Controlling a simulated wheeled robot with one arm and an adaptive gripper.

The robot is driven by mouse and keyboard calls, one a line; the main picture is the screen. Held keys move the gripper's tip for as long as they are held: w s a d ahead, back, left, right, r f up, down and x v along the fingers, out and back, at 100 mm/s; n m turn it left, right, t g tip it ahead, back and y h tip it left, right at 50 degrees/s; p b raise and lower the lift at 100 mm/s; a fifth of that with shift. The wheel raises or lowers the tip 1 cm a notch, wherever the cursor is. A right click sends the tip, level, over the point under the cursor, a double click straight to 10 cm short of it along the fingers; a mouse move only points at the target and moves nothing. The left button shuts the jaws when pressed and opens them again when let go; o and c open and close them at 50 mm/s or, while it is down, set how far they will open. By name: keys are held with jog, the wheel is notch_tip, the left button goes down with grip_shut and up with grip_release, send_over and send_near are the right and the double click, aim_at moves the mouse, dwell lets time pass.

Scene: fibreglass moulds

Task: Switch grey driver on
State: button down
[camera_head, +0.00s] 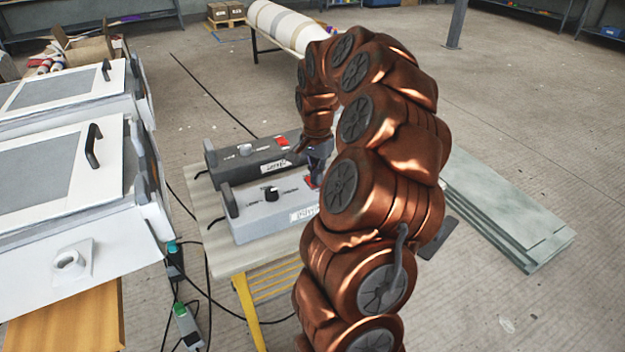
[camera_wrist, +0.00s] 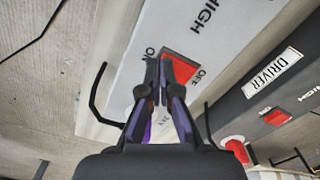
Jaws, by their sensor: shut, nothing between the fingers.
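The light grey driver (camera_head: 262,208), a box with a black knob (camera_head: 271,193) and a white label, stands at the front of the small table. Its red rocker switch (camera_wrist: 180,67) lies between the ON and OFF marks in the wrist view. My gripper (camera_wrist: 159,75) is shut and empty, its fingertips at the ON side of this switch, partly covering it. I cannot tell whether they touch it or which way the rocker is tipped. In the head view my gripper (camera_head: 315,175) is over the right part of the light grey driver.
A dark grey driver (camera_head: 240,163) with a white knob and red switch stands just behind; its DRIVER label (camera_wrist: 272,73) shows in the wrist view. White moulds (camera_head: 60,185) stand at left. Black cables (camera_head: 188,205) run down beside the table (camera_head: 218,262). Flat boards (camera_head: 510,215) lie right.

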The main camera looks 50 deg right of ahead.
jog(key=shift+f, duration=0.3)
jog(key=shift+r, duration=0.1)
jog(key=shift+r+p, duration=0.55)
jog(key=shift+r, duration=2.95)
